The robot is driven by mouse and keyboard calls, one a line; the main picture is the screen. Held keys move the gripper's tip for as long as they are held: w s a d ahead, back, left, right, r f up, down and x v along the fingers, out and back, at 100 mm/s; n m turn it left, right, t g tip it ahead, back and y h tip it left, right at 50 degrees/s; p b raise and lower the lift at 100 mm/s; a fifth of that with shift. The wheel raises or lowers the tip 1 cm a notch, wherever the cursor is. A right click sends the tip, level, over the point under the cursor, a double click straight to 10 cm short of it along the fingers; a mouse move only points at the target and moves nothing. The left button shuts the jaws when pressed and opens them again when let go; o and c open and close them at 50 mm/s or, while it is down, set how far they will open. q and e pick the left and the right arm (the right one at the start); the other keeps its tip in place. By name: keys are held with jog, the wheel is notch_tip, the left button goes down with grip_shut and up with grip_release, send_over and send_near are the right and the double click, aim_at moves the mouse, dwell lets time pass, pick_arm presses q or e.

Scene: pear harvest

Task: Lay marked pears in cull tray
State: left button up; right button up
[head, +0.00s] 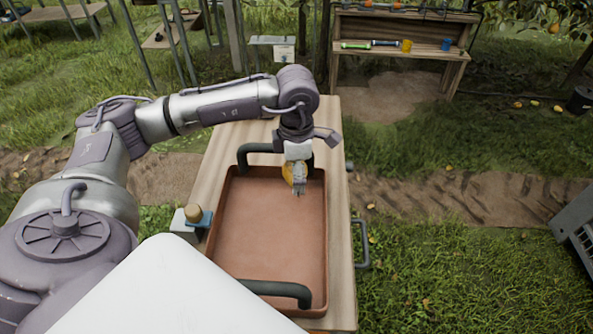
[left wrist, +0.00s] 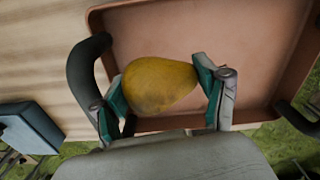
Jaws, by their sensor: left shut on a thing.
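A yellow pear (left wrist: 158,86) is held between the two fingers of my left gripper (left wrist: 166,90) in the left wrist view. In the head view the pear (head: 288,173) shows partly behind my left gripper (head: 298,182), over the far right part of the tray. The reddish-brown tray (head: 265,235) lies on a wooden table and has dark handles at its far and near ends. Its visible floor is bare. The tray (left wrist: 225,30) also fills much of the left wrist view. Any mark on the pear is too unclear to tell. My right gripper is out of view.
The wooden table (head: 340,240) has a side handle at right. A wooden bench (head: 400,50) with small items stands behind. Fallen pears (head: 535,103) lie in the grass, and a grey crate (head: 577,225) is at far right.

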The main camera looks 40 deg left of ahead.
pick_arm(q)
jog(key=b, duration=0.4)
send_over(297, 207)
jog(key=shift+a+f, duration=0.1)
jog(key=shift+f, duration=2.25)
jog(key=shift+f+b, duration=2.2)
jog(key=shift+f, duration=0.3)
jog(key=o, duration=1.2)
jog(key=shift+o, duration=0.2)
jog(key=shift+r, duration=0.1)
notch_tip(297, 207, up, 12)
jog(key=shift+f, duration=0.1)
